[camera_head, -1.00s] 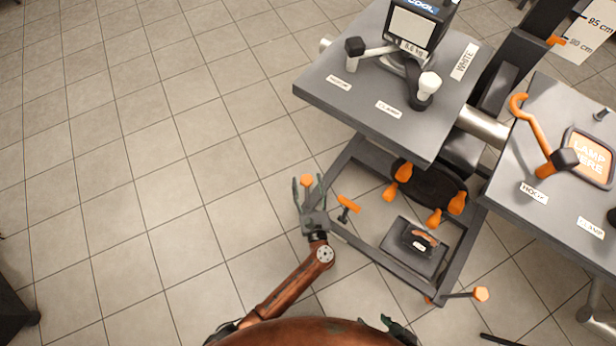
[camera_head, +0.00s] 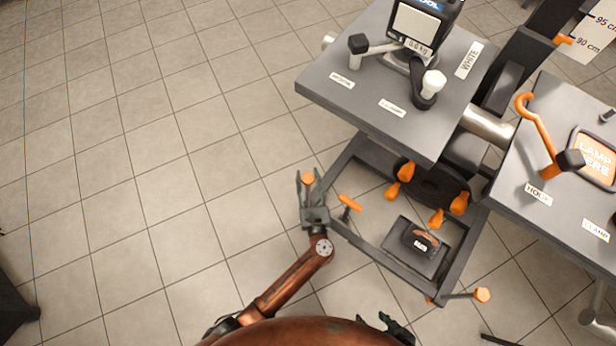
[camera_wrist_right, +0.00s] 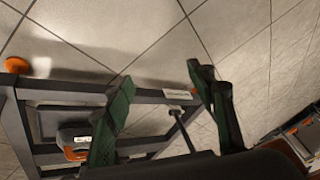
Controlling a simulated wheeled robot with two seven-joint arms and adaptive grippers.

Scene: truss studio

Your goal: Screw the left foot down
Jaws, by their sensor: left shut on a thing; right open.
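The left foot's orange knob (camera_head: 308,178) is at the left corner of the dark floor frame (camera_head: 385,262). My left gripper (camera_head: 309,174) reaches it from below in the head view and is shut on it, with the dark fingers on either side. The part of the foot below the knob is hidden by the gripper. My right gripper shows at the bottom edge of the head view (camera_head: 396,328). In the right wrist view its green fingers (camera_wrist_right: 165,85) are wide apart with nothing between them.
An orange T-handle (camera_head: 349,203) stands close right of my left gripper. A dark box (camera_head: 420,241) sits inside the frame. Another orange knob (camera_head: 482,295) is at the frame's right end. Two grey tabletops (camera_head: 345,75) overhang the right side. The tiled floor at left is clear.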

